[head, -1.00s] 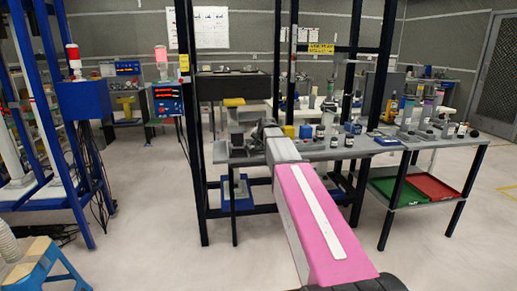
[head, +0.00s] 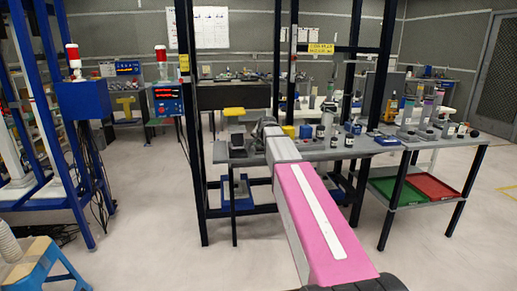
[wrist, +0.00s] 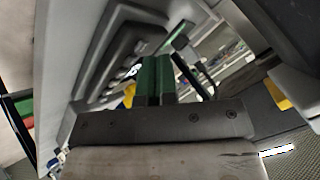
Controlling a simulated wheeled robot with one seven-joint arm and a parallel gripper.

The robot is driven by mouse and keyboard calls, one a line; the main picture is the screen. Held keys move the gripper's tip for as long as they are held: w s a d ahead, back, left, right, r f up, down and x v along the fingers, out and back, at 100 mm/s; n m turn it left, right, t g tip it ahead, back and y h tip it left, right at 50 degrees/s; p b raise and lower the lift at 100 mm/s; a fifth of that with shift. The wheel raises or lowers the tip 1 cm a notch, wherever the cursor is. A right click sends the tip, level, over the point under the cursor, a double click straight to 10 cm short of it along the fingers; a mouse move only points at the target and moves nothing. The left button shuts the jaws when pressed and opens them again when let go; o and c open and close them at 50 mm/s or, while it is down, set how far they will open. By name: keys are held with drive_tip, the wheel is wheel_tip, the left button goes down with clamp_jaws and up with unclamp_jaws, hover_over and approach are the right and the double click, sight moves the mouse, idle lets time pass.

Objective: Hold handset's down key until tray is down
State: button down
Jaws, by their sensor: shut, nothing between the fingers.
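The tray is most likely the wide dark platform (head: 232,97) between the black posts in the head view, with small items on top. It hangs above the grey bench level. My gripper shows in the wrist view as two green fingers (wrist: 155,80) pressed together with nothing between them. Just beyond and left of them is a dark grey panel with raised blocks (wrist: 118,45), perhaps the handset; I cannot make out its down key or whether the fingertips touch it. In the head view my pink arm reaches to the bench and hides the fingertips.
The grey bench (head: 345,150) holds several bottles and small parts. Green and red trays (head: 430,187) lie on its lower shelf. A blue stool (head: 35,265) stands front left, and a blue frame (head: 50,130) at left. The floor between is clear.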

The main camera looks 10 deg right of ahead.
drive_tip(key=shift+r, duration=0.45)
drive_tip(key=shift+r, duration=0.1)
drive_tip(key=shift+r, duration=2.45)
drive_tip(key=shift+s, duration=0.1)
